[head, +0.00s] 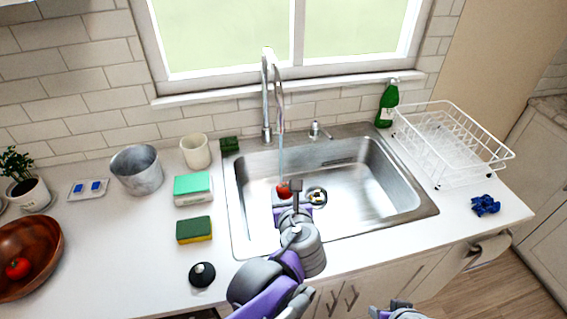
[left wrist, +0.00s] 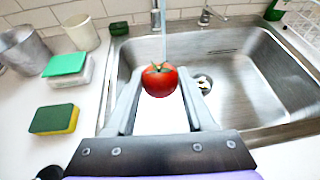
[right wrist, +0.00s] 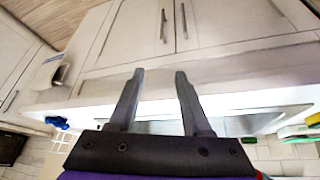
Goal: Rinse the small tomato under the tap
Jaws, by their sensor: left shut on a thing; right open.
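The small red tomato (head: 284,191) is held over the sink (head: 335,205) by my left gripper (head: 289,189). In the left wrist view the tomato (left wrist: 159,82) sits between the two fingertips, its green stem up. The tap (head: 266,95) is running. Its thin stream of water (head: 281,150) comes down in line with the tomato and seems to meet its top; in the left wrist view the stream (left wrist: 162,30) ends at the stem. My right gripper (right wrist: 160,76) is open and empty, low in front of the cabinet doors.
A wooden bowl (head: 45,238) with another red tomato (head: 18,268) stands at the left. Sponges (head: 194,230), a cup (head: 195,152) and a metal pot (head: 137,170) line the counter left of the sink. A white dish rack (head: 455,150) and a green bottle (head: 387,105) are right.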

